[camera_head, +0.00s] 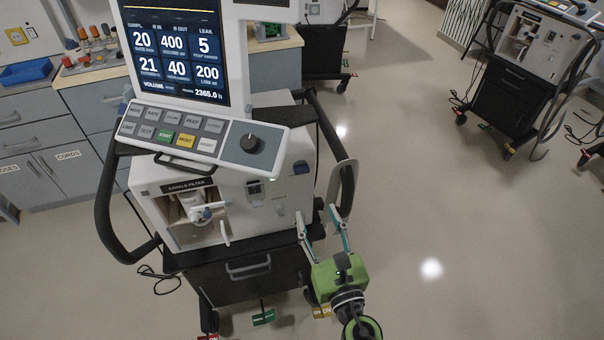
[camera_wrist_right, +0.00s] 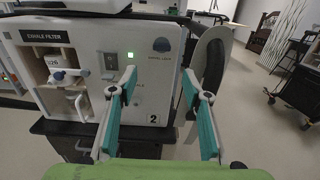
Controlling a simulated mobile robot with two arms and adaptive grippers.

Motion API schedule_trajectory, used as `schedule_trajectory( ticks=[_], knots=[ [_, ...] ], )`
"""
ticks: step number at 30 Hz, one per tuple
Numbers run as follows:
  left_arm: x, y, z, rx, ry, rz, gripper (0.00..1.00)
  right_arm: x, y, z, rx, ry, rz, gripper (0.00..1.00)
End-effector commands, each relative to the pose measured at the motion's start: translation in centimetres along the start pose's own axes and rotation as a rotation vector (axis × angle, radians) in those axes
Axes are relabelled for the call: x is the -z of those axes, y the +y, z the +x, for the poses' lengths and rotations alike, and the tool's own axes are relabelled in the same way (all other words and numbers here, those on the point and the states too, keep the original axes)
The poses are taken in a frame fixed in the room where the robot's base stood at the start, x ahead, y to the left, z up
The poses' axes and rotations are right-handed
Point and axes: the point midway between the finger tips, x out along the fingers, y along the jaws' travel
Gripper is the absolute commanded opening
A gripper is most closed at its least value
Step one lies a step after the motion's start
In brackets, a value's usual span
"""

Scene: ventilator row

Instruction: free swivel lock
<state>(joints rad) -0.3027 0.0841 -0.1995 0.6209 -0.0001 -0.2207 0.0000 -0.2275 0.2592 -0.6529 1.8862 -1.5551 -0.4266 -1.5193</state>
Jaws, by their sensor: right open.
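The ventilator (camera_head: 270,205) stands on a dark wheeled cart. My right gripper (camera_head: 316,212) is open and empty, in front of the ventilator's lower right side. In the right wrist view, its teal fingers (camera_wrist_right: 160,85) are spread below the knob, apart from it. My left gripper is not in view.
A dark curved handle (camera_head: 347,185) with a grey plate (camera_wrist_right: 212,60) flanks the ventilator's right side. The exhale filter bay (camera_head: 197,208) is at left. Below are a drawer (camera_head: 246,268) and coloured pedal tags (camera_head: 264,317). Floor to the right is clear, up to another ventilator cart (camera_head: 508,95).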

Motion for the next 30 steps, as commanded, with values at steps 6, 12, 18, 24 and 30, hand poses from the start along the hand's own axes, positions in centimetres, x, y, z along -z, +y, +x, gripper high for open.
schedule_trajectory(
  ticks=[6,12,18,24,30],
  knots=[
    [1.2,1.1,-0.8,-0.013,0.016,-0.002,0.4,-0.5,0.0,3.2,0.002,-0.007,-0.006,0.44],
    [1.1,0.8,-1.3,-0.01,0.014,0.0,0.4,-0.4,0.0,7.6,0.002,-0.005,-0.002,0.44],
    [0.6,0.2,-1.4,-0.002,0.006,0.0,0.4,-0.3,0.0,11.3,0.001,-0.004,-0.002,0.44],
    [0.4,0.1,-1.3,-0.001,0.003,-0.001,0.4,-0.1,0.0,13.2,0.0,-0.002,-0.001,0.44],
    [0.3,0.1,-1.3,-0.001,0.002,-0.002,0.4,-0.1,0.0,13.6,0.0,-0.002,-0.001,0.44]
  ],
)
